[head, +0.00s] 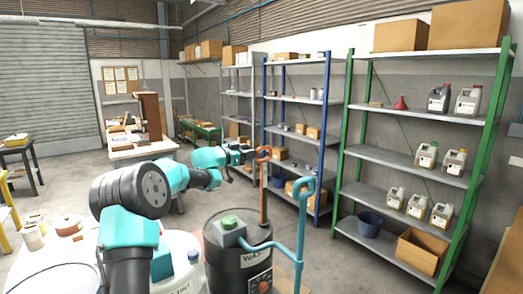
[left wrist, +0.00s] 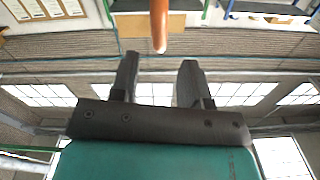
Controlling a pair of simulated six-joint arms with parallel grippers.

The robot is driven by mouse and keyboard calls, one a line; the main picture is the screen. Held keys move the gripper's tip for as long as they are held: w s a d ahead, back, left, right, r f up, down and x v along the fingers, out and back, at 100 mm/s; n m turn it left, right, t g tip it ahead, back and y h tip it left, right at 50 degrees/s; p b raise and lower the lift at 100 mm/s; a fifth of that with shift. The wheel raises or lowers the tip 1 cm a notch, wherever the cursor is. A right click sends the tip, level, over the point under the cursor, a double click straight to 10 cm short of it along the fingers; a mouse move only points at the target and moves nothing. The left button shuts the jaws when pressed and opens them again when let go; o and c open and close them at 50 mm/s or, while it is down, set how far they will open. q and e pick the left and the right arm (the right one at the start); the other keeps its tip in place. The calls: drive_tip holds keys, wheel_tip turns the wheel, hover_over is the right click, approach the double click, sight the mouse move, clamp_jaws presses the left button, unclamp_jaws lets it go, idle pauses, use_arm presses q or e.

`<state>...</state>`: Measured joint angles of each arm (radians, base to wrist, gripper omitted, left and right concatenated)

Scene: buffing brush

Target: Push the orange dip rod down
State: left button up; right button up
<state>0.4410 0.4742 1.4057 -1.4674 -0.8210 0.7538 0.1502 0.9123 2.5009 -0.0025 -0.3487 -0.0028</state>
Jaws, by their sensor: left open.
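The orange dip rod (head: 263,190) stands upright in the black waste drum (head: 238,262), with its handle high above the lid. In the left wrist view the orange rod (left wrist: 159,24) shows at the top, just beyond the fingertips and roughly in line with the gap between them. My left gripper (head: 245,170) is beside the rod, on its left in the head view, a little below the handle. In the left wrist view its two fingers (left wrist: 158,75) are apart with nothing between them. My right gripper is not in view.
A blue rod (head: 300,232) with a similar handle stands right of the drum. A grey box with a green cap (head: 229,221) sits on the drum lid. A white container (head: 178,250) is left of the drum. Shelves (head: 405,160) stand behind, with clear floor between.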

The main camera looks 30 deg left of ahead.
sight(262, 149)
use_arm(q)
drive_tip(key=x, duration=0.6)
drive_tip(key=shift+w+d, duration=0.2)
drive_tip(key=shift+w, duration=0.1)
drive_tip(key=shift+c, duration=0.2)
clamp_jaws()
